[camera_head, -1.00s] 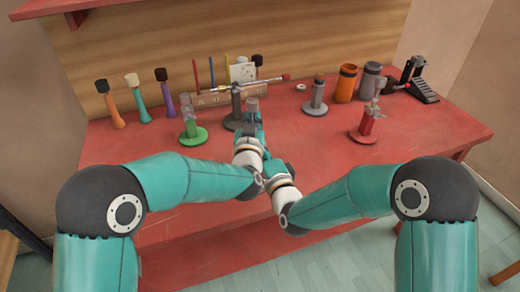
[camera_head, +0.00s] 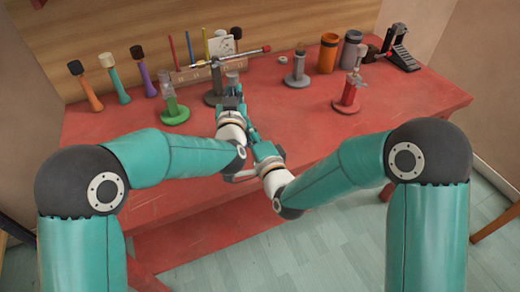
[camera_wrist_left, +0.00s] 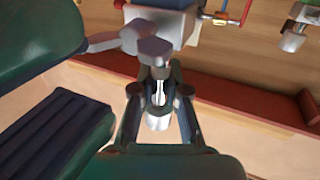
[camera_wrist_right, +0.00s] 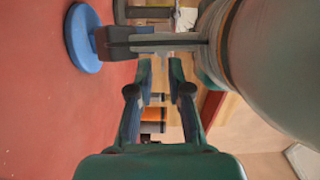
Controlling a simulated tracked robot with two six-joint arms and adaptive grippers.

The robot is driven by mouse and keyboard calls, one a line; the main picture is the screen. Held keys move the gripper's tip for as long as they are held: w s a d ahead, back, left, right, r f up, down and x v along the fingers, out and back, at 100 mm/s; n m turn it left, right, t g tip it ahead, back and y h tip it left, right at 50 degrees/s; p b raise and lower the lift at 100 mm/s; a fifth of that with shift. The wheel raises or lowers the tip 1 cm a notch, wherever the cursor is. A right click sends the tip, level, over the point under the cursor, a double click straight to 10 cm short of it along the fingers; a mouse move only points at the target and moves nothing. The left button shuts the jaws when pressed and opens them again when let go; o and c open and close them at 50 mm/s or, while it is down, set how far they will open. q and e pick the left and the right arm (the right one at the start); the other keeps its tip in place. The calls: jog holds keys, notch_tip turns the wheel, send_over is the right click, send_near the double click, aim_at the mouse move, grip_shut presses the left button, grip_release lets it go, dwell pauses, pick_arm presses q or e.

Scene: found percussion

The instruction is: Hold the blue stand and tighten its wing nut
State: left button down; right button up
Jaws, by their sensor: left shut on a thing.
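The blue stand shows its round blue base (camera_wrist_right: 84,37) in the right wrist view, against the red table. My left gripper (camera_head: 232,92) is shut on the stand's upright, at the table's middle in the head view. In the left wrist view, a pale upright part (camera_wrist_left: 158,122) shows between the left fingers, with grey wing-shaped parts (camera_wrist_left: 152,47) above, probably the wing nut. My right gripper (camera_wrist_right: 160,68) is open, with nothing between its fingers. Its tips are just beside the left gripper and stand, apart from them. In the head view the blue base is hidden behind my arms.
A green stand (camera_head: 174,114) is left of my grippers, and a dark grey stand (camera_head: 214,98) is close behind. A grey stand (camera_head: 297,80), a red stand (camera_head: 348,100), an orange cup (camera_head: 328,54) and a pedal (camera_head: 401,52) are to the right. The right front table (camera_head: 410,100) is clear.

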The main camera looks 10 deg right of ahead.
jog(key=v, duration=0.9)
jog(key=shift+w, duration=0.15)
pick_arm(q)
jog(key=c, duration=1.1)
grip_release()
